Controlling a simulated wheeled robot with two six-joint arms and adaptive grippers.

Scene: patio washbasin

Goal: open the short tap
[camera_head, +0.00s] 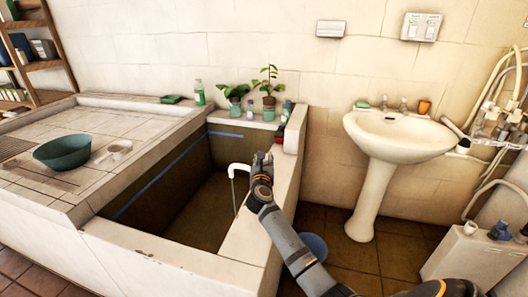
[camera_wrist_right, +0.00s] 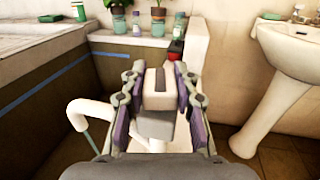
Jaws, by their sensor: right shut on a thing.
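The gripper hides the handle in the head view. My left gripper is not in view.
The basin's rim (camera_head: 255,235) runs beside my right arm. Potted plants (camera_head: 268,90) and bottles stand on the back ledge. A white pedestal sink (camera_head: 400,135) is to the right. A blue bucket (camera_head: 313,246) is on the floor. A green bowl (camera_head: 62,152) rests on the left counter.

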